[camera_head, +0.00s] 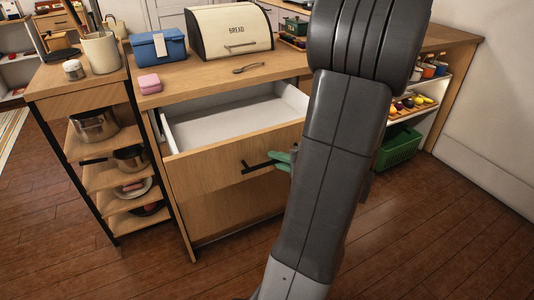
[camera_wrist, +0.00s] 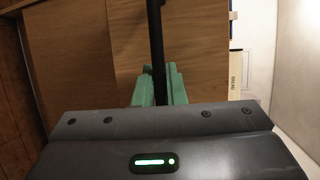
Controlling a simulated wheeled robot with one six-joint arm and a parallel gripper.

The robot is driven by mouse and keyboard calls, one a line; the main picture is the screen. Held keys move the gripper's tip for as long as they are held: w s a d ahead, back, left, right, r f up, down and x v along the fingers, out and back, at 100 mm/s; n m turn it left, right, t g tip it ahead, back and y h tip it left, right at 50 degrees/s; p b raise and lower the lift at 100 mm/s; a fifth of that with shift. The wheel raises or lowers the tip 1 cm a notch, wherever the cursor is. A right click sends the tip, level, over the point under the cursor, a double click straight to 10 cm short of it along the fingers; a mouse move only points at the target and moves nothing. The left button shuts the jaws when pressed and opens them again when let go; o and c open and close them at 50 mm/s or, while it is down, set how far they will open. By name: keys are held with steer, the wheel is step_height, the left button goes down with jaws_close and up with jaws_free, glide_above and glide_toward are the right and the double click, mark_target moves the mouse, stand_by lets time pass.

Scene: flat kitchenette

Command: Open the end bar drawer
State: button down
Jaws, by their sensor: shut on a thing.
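The drawer (camera_head: 215,165) with a wooden front is pulled out from the counter unit in the head view. Its white interior (camera_head: 240,118) shows and looks empty. A black bar handle (camera_head: 258,166) is fixed across the drawer front. My gripper (camera_head: 283,161) has green fingers shut on this handle at its right part. In the wrist view the dark bar handle (camera_wrist: 156,50) runs between the green fingers of my gripper (camera_wrist: 158,86). My arm hides the right side of the drawer front in the head view.
A bread box (camera_head: 229,30), a blue box (camera_head: 158,46), a pink box (camera_head: 149,84) and a spoon (camera_head: 249,68) lie on the countertop. Open shelves with pots (camera_head: 94,124) stand at left. A green basket (camera_head: 398,147) is at right. Floor in front is clear.

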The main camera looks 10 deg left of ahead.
steer(key=shift+s+d, duration=0.7)
steer(key=shift+s, duration=0.35)
steer(key=c, duration=1.8)
jaws_free()
steer(key=shift+o, duration=0.2)
steer(key=shift+d, duration=0.15)
steer(key=p+v, duration=0.1)
steer(key=v, duration=1.2)
steer(key=shift+s+d, duration=0.2)
steer(key=shift+d, duration=0.05)
steer(key=shift+r, duration=0.15)
steer(key=b+x, duration=0.1)
steer(key=x, duration=1.3)
